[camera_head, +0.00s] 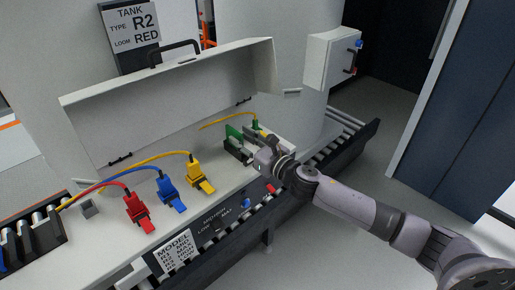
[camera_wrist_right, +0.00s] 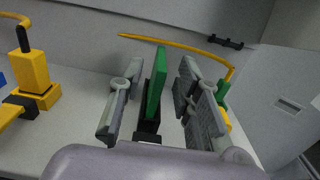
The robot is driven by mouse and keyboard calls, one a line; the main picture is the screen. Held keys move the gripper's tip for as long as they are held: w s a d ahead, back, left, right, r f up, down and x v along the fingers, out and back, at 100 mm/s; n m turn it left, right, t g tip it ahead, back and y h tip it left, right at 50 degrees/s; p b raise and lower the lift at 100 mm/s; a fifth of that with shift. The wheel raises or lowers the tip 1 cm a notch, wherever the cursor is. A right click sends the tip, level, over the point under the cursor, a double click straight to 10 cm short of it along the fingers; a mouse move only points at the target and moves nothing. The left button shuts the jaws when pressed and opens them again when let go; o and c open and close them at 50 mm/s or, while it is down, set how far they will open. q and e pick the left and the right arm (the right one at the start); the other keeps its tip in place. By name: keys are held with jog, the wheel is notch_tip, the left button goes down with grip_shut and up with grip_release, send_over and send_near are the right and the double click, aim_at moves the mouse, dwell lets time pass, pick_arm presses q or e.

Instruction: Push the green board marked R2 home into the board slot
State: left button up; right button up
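The green board (camera_head: 233,132) stands upright in a dark board slot (camera_head: 237,150) on the white panel ledge. It also shows in the right wrist view (camera_wrist_right: 157,85), edge-on above the black slot (camera_wrist_right: 149,127). Its R2 mark is not readable. My right gripper (camera_head: 262,151) is at the board, just to its right in the head view. In the wrist view its two fingers (camera_wrist_right: 158,103) are spread on either side of the board, with a visible gap on each side. How deep the board sits is hard to tell. My left gripper is not in view.
A green connector (camera_head: 255,124) with a yellow cable is close behind the right gripper. Yellow (camera_head: 196,173), blue (camera_head: 167,188) and red (camera_head: 135,207) plugs with cables stand to the left. The raised white cover (camera_head: 170,100) rises behind the ledge.

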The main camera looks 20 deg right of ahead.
jog(key=v, duration=0.8)
jog(key=shift+r, duration=0.1)
